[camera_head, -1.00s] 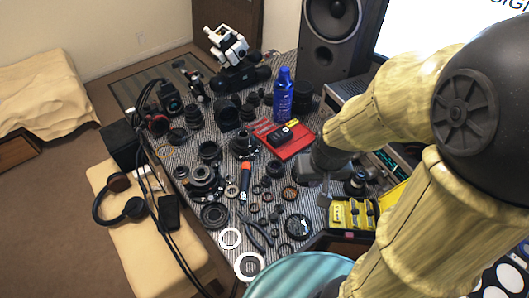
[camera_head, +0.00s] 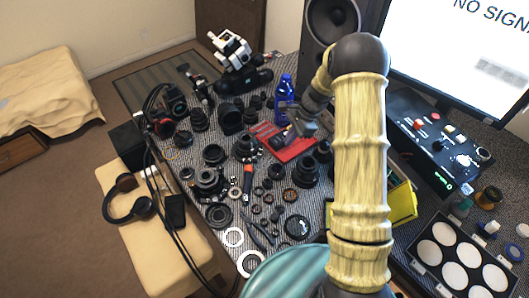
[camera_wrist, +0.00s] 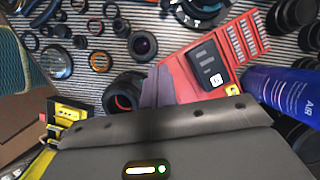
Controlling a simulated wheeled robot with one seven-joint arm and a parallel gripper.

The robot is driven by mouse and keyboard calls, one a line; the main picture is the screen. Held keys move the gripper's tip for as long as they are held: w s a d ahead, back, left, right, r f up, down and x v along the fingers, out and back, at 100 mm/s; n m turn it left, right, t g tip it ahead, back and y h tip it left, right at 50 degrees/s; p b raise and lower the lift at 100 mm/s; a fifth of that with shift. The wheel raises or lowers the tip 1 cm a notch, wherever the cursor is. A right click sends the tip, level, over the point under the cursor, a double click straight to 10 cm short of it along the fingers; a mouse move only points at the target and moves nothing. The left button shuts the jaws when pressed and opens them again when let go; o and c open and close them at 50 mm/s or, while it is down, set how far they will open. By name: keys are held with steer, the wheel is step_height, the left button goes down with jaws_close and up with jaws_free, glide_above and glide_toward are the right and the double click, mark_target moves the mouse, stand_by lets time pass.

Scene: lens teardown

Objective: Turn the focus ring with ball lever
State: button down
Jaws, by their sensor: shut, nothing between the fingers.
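Several black lens barrels and rings stand and lie on the grey striped table. One lens assembly (camera_head: 246,149) stands left of the red tray; part of a dark lens body also shows at the top of the wrist view (camera_wrist: 198,12). I cannot make out a ball lever on any ring. My gripper (camera_head: 291,131) is over the red tray (camera_head: 291,150), apart from that lens assembly. Its fingers are shut and empty. In the wrist view, the grey finger ends (camera_wrist: 156,86) show in front of the red tray (camera_wrist: 180,82), and the gripper body fills the bottom.
A blue AIR can (camera_head: 285,87) stands close behind my gripper; it lies at the right in the wrist view. The table is crowded.

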steer(key=shift+w+a+f+m+y, duration=0.2)
steer(key=shift+w+f+m+y, duration=0.1)
steer(key=shift+w+f+m, duration=0.5)
steer(key=shift+f, duration=0.1)
steer(key=p+x, duration=0.2)
steer(key=x, duration=0.8)
steer(key=shift+a, duration=0.1)
steer(key=a, duration=0.2)
steer(key=a+r+p, duration=0.1)
steer(key=shift+s+a+r, duration=0.1)
steer(key=shift+s+a, duration=0.05)
steer(key=shift+s, duration=0.2)
steer(key=shift+a, duration=0.15)
